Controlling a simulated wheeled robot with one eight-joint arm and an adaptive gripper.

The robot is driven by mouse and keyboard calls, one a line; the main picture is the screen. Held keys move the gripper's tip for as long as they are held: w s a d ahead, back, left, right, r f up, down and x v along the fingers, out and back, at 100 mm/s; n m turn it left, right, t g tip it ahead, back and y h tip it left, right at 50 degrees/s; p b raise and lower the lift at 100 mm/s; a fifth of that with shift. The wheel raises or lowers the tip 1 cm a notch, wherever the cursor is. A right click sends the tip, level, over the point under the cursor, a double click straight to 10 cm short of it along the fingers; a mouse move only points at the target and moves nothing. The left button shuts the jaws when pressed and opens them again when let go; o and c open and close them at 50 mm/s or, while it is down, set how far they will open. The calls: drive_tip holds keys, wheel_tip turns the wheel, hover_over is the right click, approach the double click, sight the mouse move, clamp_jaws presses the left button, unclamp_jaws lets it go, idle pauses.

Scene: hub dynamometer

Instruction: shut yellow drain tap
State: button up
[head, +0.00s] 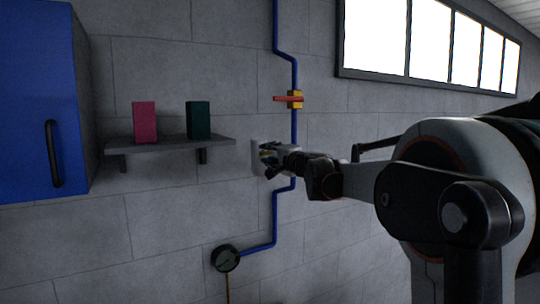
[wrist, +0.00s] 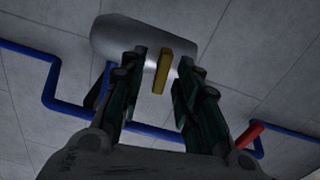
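The yellow handle of the drain tap (wrist: 162,72) shows in the wrist view as a short yellow bar in front of a pale grey rounded body (wrist: 118,36). My gripper (wrist: 164,62) is open, with one finger on each side of the yellow bar and a visible gap on both sides. In the head view my gripper (head: 266,157) is at the wall, right of the shelf, and mostly hides the tap.
A blue pipe (head: 276,215) runs down the wall past my gripper to a round black gauge (head: 225,258). Above is a valve with a red handle (head: 287,99). A grey shelf (head: 170,146) at left holds a pink box (head: 145,121) and a green box (head: 198,119). A blue cabinet (head: 35,100) is far left.

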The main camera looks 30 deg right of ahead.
drive_tip(key=s, duration=1.2)
drive_tip(key=shift+d, duration=0.2)
